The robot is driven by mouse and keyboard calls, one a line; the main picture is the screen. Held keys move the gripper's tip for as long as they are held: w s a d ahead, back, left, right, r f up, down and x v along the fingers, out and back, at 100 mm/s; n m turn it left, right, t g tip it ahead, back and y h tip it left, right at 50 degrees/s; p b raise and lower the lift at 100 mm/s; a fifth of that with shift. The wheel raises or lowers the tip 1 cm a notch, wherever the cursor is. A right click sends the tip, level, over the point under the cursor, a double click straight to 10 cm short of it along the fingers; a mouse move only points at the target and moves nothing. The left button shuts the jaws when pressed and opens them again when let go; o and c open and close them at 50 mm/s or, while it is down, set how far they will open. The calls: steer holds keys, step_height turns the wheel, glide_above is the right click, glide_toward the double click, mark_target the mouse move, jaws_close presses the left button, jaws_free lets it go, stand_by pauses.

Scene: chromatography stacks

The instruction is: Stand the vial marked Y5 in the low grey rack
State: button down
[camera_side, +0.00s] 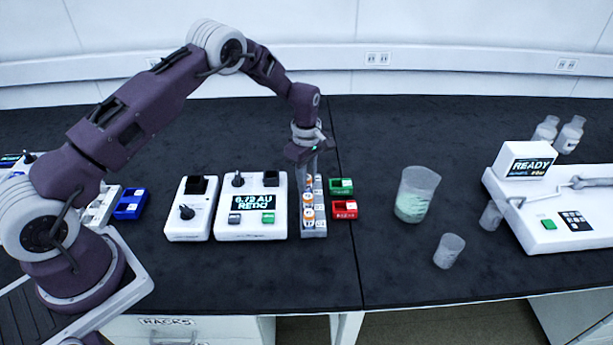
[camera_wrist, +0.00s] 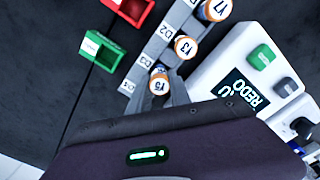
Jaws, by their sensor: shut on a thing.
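The vial marked Y5 (camera_wrist: 159,83) has an orange-and-white cap and is at the near end of a row of vials in the wrist view. My gripper (camera_wrist: 168,86) is shut on it; in the side view my gripper (camera_side: 308,172) points down over the far end of the grey rack (camera_side: 318,234). The rack also shows in the wrist view (camera_wrist: 145,73), with D labels beside its places. The vials marked Y3 (camera_wrist: 185,46) and Y7 (camera_wrist: 216,9) stand in it. The lower part of Y5 is hidden, so I cannot tell whether it is fully seated.
A green bin (camera_side: 341,186) and a red bin (camera_side: 344,209) lie right of the rack. A white instrument with a display (camera_side: 252,207) stands close on its left. A beaker of green liquid (camera_side: 416,195) and a smaller cup (camera_side: 449,251) stand farther right. Dark bench between is clear.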

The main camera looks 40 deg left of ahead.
steer(key=shift+f, duration=0.5)
steer(key=c, duration=1.1)
jaws_free()
steer(key=shift+r, duration=0.15)
steer(key=shift+r, duration=3.9)
